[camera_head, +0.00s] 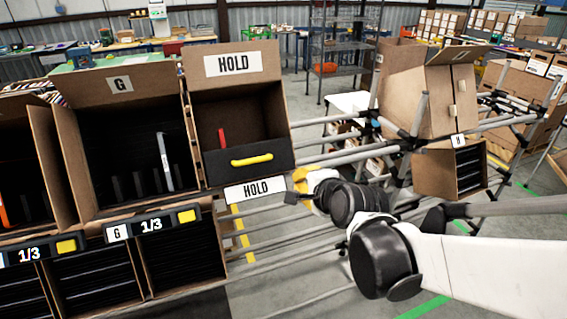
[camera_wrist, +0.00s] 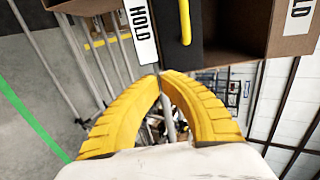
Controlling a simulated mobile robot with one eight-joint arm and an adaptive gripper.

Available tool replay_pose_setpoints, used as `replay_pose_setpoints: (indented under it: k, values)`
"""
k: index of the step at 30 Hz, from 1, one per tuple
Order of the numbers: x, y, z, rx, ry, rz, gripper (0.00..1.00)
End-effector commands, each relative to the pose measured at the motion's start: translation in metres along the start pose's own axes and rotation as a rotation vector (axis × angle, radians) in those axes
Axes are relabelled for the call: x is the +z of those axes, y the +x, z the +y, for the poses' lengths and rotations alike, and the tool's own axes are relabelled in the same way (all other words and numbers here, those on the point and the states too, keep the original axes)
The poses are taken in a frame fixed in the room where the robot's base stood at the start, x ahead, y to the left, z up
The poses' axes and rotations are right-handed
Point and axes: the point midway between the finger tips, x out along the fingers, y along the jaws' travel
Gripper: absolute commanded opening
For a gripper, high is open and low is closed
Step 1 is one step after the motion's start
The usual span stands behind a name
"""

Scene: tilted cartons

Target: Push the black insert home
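The black insert (camera_head: 278,158) is the low front of the tilted HOLD carton (camera_head: 195,95) and carries a yellow handle (camera_head: 251,160). Its face stands at the carton's open front, with a red piece (camera_head: 221,138) showing above it. How deep it sits I cannot tell. My gripper (camera_head: 292,196) is at the lower right of the insert, beside the lower HOLD label (camera_head: 255,189). In the wrist view its yellow fingertips (camera_wrist: 160,75) meet with nothing seen between them. The insert (camera_wrist: 172,30) and handle (camera_wrist: 185,22) lie just beyond the tips, apart from them.
Carton G (camera_head: 70,150), holding dark dividers and a white piece (camera_head: 165,160), stands left of the HOLD carton. Grey rack tubes (camera_head: 290,247) run below and right. An open carton (camera_head: 430,95) and a small carton H (camera_head: 437,172) are at the right.

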Motion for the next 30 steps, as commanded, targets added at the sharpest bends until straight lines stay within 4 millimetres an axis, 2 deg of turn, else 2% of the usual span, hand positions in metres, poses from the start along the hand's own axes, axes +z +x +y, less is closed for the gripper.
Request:
replay_pose_setpoints:
  k: [5, 12, 18, 24, 30]
  values:
    - [0.001, 0.025, -0.001, -0.001, 0.001, -0.001, 0.0]
    - [0.0, 0.078, 0.0, -0.001, 0.001, -0.001, 0.0]
    - [0.0, 0.114, 0.0, -0.001, 0.0, 0.0, 0.0]
    - [0.0, 0.133, -0.001, -0.001, 0.0, 0.0, 0.0]
    - [0.0, 0.136, -0.002, -0.001, 0.001, 0.0, 0.0]
